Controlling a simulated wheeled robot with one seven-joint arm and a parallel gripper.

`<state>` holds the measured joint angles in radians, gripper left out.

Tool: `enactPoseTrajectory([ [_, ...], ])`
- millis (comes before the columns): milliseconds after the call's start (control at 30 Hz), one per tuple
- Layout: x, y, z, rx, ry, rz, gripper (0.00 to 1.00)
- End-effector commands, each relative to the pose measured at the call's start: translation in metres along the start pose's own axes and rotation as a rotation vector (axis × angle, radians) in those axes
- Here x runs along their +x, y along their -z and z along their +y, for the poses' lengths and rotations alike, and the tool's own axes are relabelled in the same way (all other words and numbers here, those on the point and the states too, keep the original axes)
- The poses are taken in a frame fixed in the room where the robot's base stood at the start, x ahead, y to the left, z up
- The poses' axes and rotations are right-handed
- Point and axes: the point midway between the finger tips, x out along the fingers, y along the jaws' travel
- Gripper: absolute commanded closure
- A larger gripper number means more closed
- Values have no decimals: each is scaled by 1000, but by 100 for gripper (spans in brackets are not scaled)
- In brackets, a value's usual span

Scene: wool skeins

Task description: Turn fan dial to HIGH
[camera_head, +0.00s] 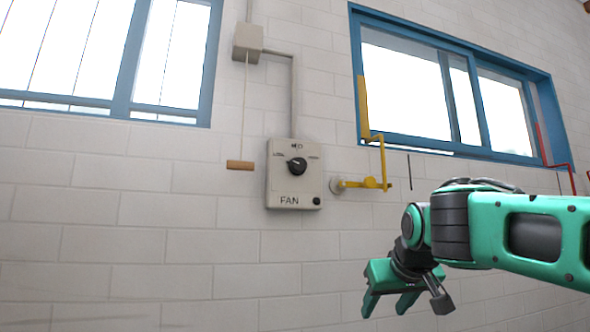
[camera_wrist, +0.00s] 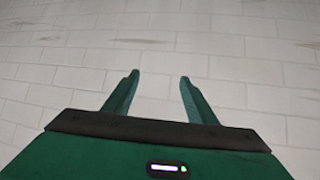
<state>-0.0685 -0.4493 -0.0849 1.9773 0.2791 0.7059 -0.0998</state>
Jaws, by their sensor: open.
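The fan control box (camera_head: 294,187) is a pale grey plate on the white block wall, marked "FAN" at its bottom. Its black dial (camera_head: 297,166) sits in the upper middle, with small labels around it that are too small to read surely. My gripper (camera_head: 386,312) is open and empty, to the right of and below the box in the head view, apart from it. In the wrist view my gripper (camera_wrist: 158,80) shows two green fingers spread apart with only wall tiles beyond. The dial is not in the wrist view.
A wooden pull handle (camera_head: 240,165) hangs on a cord left of the box. A yellow pipe with a valve (camera_head: 370,183) is on the wall right of it. A grey junction box (camera_head: 248,43) and conduit run above. Blue-framed windows (camera_head: 455,95) are higher up. The wall below is bare.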

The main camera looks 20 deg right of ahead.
Motion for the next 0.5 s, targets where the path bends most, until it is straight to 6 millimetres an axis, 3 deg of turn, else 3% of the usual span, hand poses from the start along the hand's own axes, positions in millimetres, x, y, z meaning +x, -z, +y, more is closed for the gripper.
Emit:
enactPoseTrajectory([
  [33,-22,46,-24,-25,34,106,48],
  [100,-58,101,-52,-44,76,244,48],
  [200,-113,164,-85,-57,132,417,48],
  [333,-174,215,-113,-56,189,578,48],
  [400,-197,231,-121,-51,209,633,48],
  [500,-216,244,-127,-47,226,678,48],
])
